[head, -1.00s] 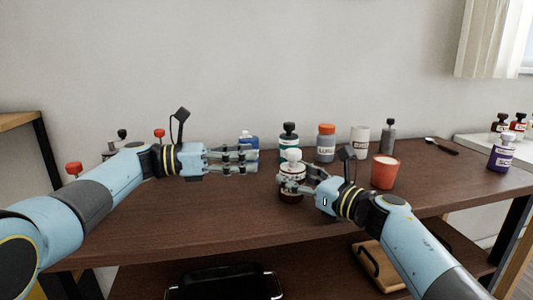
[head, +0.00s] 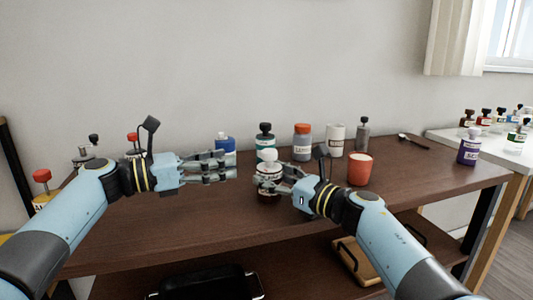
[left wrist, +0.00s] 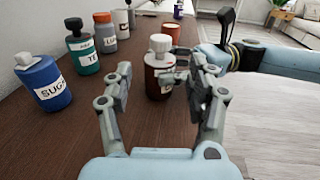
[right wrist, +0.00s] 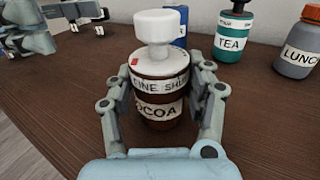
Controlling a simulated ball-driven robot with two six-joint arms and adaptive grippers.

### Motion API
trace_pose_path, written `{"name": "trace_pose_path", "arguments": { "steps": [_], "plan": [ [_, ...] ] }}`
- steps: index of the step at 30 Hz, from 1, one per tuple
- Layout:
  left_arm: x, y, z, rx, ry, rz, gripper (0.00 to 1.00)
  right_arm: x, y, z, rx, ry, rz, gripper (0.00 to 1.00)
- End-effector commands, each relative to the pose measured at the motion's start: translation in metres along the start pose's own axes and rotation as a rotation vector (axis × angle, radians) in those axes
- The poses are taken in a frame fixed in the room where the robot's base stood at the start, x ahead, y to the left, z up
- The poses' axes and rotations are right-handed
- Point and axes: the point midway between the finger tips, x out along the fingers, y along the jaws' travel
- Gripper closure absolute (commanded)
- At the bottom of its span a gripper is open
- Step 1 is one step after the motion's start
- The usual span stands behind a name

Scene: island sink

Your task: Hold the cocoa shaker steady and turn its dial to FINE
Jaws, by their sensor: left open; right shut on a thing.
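The cocoa shaker (head: 268,183) is a brown jar with a white top and white knob, upright on the dark wooden table. In the right wrist view its body (right wrist: 158,122) reads COCOA. The band above it shows FINE and part of another word, and a red mark sits on the white top above FINE. My right gripper (head: 283,182) is shut around the shaker from the right; its fingertips are partly hidden behind it. My left gripper (head: 236,167) is open and empty, left of the shaker and pointing at it. In the left wrist view the shaker (left wrist: 157,80) appears between and beyond its fingers.
A blue sugar bottle (head: 226,144), teal tea bottle (head: 265,142), grey jar with an orange lid (head: 302,145), white cup (head: 336,140) and grey bottle (head: 362,135) stand behind. A red cup (head: 360,170) is at the right. The table front is clear.

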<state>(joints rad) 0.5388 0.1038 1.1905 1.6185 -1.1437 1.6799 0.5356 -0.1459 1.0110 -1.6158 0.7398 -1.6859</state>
Motion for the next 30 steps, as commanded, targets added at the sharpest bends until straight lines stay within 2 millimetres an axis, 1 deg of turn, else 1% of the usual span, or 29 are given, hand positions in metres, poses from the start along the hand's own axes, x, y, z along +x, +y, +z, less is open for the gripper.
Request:
{"name": "trace_pose_path", "arguments": {
  "steps": [5,12,16,18,21,29,30],
  "plan": [
    [0.029,-0.002,0.000,-0.003,-0.002,-0.004,0.43,0.000,0.000,0.000,0.000,0.000,0.000,0.83],
    [0.080,-0.001,0.000,-0.004,-0.001,-0.002,0.43,0.000,0.000,0.000,0.000,0.000,0.000,0.83],
    [0.100,-0.001,-0.001,-0.003,0.000,-0.002,0.43,0.000,0.000,0.000,0.000,0.000,0.000,0.83],
    [0.107,-0.001,-0.001,-0.004,0.000,-0.002,0.43,0.000,0.000,0.000,0.000,0.000,0.000,0.83],
    [0.113,-0.001,-0.001,-0.002,0.001,-0.002,0.43,0.000,0.000,0.000,0.000,0.000,0.000,0.83],
    [0.115,-0.001,-0.002,-0.002,0.002,-0.002,0.43,0.000,0.000,0.000,0.000,0.000,0.000,0.83],
    [0.115,-0.001,-0.001,-0.002,0.002,-0.002,0.44,0.000,0.000,0.000,0.000,0.000,0.000,0.83]
  ]
}}
